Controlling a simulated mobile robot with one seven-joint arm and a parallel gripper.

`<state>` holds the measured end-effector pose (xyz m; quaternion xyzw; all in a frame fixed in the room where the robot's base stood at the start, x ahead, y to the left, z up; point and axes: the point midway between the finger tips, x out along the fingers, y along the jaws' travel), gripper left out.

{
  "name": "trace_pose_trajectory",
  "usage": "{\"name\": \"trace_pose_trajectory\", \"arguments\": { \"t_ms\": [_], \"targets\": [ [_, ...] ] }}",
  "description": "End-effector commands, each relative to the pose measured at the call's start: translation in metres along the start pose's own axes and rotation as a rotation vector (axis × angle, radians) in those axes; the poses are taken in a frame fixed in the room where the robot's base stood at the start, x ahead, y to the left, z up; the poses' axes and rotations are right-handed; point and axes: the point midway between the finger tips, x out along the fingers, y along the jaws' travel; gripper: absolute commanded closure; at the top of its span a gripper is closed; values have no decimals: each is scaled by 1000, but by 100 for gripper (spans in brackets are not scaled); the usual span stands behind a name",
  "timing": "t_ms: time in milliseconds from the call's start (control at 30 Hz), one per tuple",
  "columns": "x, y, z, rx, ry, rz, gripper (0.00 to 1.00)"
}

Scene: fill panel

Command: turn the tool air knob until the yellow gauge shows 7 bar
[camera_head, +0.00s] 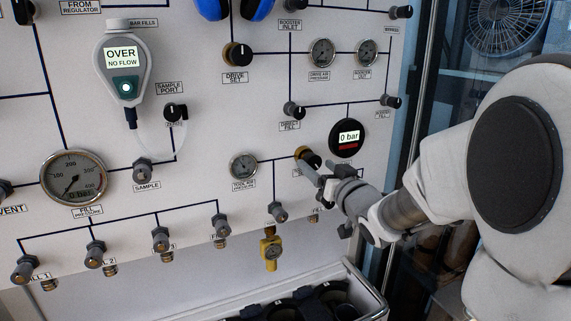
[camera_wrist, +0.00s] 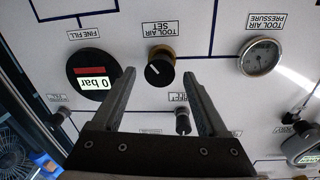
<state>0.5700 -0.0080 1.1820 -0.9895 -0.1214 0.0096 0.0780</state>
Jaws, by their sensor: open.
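The tool air knob (camera_head: 307,157) is black on a brass collar, on the white panel. In the wrist view, where labels are upside down, the knob (camera_wrist: 159,70) shows a white pointer line under the TOOL AIR SET label. My gripper (camera_head: 322,172) is open at the knob, partly covering its label. In the wrist view, the fingertips of my gripper (camera_wrist: 160,76) lie either side of the knob with gaps; I cannot tell how deep they reach. The yellow gauge (camera_head: 271,252) hangs below the panel; its needle is too small to read.
The tool air pressure gauge (camera_head: 243,166) is left of the knob, and a round 0 bar display (camera_head: 347,137) is close on its upper right. A hose fitting (camera_head: 278,212) sits below. A bin (camera_head: 372,292) stands beneath the panel.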

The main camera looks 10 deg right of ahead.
Motion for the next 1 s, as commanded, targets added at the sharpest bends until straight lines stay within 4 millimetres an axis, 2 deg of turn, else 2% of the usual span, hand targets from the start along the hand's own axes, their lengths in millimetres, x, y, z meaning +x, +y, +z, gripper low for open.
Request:
{"name": "trace_pose_trajectory", "arguments": {
  "t_ms": [200, 500, 900, 933, 1000],
  "targets": [
    [17, 0, 0, 0, 1, -1, 24],
    [18, 0, 0, 0, 0, 0, 24],
    [18, 0, 0, 0, 0, -1, 96],
    [18, 0, 0, 0, 0, -1, 100],
    [18, 0, 0, 0, 0, -1, 100]
  ]
}}
